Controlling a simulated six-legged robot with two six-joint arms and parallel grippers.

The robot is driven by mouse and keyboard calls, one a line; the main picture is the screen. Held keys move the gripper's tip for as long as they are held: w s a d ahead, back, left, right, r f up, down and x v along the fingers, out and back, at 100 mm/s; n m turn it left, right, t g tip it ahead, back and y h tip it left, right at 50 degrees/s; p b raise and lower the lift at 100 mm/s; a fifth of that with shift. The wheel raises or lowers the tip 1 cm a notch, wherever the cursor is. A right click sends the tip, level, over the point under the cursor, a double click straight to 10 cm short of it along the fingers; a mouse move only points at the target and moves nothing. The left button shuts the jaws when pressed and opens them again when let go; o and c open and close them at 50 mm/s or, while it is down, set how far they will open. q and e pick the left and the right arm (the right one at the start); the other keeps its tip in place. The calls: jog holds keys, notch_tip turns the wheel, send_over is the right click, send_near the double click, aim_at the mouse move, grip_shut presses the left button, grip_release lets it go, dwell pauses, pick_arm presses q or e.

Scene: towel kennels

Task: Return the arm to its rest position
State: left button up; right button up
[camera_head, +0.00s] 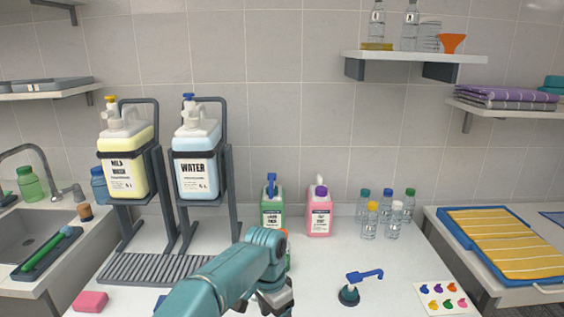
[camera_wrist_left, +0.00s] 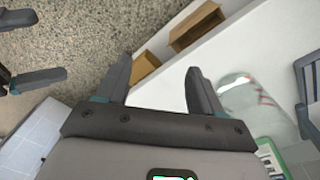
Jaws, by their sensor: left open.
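My left arm comes in from the bottom left of the head view, bends at a teal joint and points down. Its gripper (camera_head: 272,304) is at the bottom middle, partly cut off by the frame edge, over the front of the white counter (camera_head: 330,270). In the left wrist view the two dark fingers of the left gripper (camera_wrist_left: 158,82) stand apart with nothing held between them. At the left edge of that view are dark finger-like parts, probably my right gripper (camera_wrist_left: 30,52), cut off by the edge; its jaw state is unclear.
A grey rack (camera_head: 228,185) holds yellow and blue jugs left of the arm. Green (camera_head: 272,212) and pink (camera_head: 319,216) bottles stand behind the gripper.

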pick_arm(q)
jog(key=s+a+f+n+h, duration=0.1)
jog(key=s+a+f+n, duration=0.1)
jog(key=s+f, duration=0.35)
jog(key=s+a+f+n+h, duration=0.1)
jog(key=s+a+f+n, duration=0.1)
jog(key=f, duration=0.6)
jog(key=s+a+f+n, duration=0.2)
jog(key=s+f, duration=0.2)
jog(key=f, duration=0.3)
jog(key=s+a+f+n, duration=0.1)
jog(key=s+n, duration=0.1)
jog(key=s, duration=0.4)
jog(key=s+a+f+n, duration=0.1)
jog(key=s+a+n, duration=0.1)
jog(key=s, duration=0.4)
jog(key=s+a+f+n+h, duration=0.1)
jog(key=s+f+n, duration=0.1)
jog(key=s, duration=0.4)
jog(key=shift+s+a+n+t+p, duration=0.15)
jog(key=shift+a+n+t+p, duration=0.1)
jog(key=shift+n+t+p, duration=0.1)
pick_arm(e)
jog(key=s+f+m+g+h, duration=0.4)
jog(key=s+f+m+g, duration=0.4)
jog(key=s+f, duration=0.9)
notch_tip(320, 180, down, 3)
jog(key=shift+r, duration=0.1)
jog(key=shift+w+d, duration=0.1)
jog(key=shift+w, duration=0.05)
